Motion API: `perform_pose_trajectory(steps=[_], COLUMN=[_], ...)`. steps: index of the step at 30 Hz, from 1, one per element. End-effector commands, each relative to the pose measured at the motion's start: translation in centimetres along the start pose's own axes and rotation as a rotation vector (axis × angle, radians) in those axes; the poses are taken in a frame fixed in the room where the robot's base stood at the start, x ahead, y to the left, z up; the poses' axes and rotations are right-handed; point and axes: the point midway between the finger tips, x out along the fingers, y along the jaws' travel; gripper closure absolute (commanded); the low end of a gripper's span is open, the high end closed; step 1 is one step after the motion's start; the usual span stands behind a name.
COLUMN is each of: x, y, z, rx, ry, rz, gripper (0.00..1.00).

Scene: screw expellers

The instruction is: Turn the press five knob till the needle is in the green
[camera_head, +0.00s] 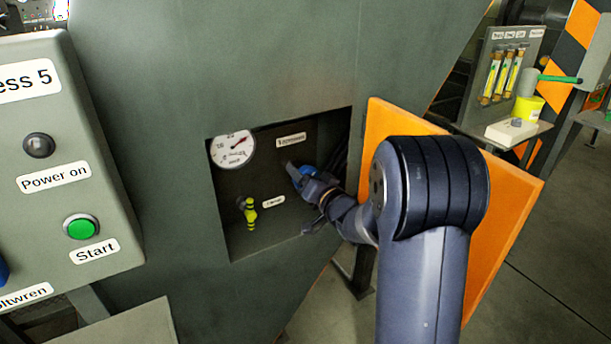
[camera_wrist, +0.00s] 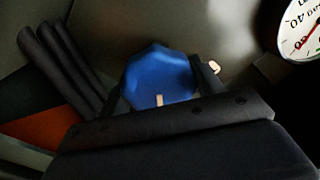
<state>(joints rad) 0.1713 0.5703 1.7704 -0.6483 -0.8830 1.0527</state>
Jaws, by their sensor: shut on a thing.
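A blue knob (camera_wrist: 158,75) with a pale mark on its rim fills the middle of the wrist view. A bit of it shows in the head view (camera_head: 307,170), mostly hidden by my gripper (camera_head: 299,176). My gripper is shut on the knob, with the fingers at its two sides in the wrist view (camera_wrist: 160,92). The round white gauge (camera_head: 232,149) is at the upper left of the recess. Its red needle points up and right in the head view. The gauge is cut off at the right of the wrist view (camera_wrist: 302,32).
A yellow-green valve handle (camera_head: 249,213) sits low left in the recess. An orange door (camera_head: 500,215) stands open at the right, behind my arm. The Press 5 panel (camera_head: 90,200) with a green Start button (camera_head: 81,227) is at the left.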

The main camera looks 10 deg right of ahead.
Motion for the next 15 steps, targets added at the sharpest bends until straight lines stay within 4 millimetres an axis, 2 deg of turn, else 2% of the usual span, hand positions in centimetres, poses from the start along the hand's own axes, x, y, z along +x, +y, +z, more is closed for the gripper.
perform_pose_trajectory(steps=[5, 6, 13, 15], x=[-0.01, -0.01, 0.00, 0.00], y=[0.03, 0.03, 0.02, 0.02], z=[0.03, 0.03, 0.02, 0.02], rx=[0.000, 0.000, -0.001, -0.001], ry=[0.000, 0.000, 0.000, 0.000], rz=[0.000, 0.000, 0.000, 0.000], gripper=[0.61, 0.35, 0.16, 0.16])
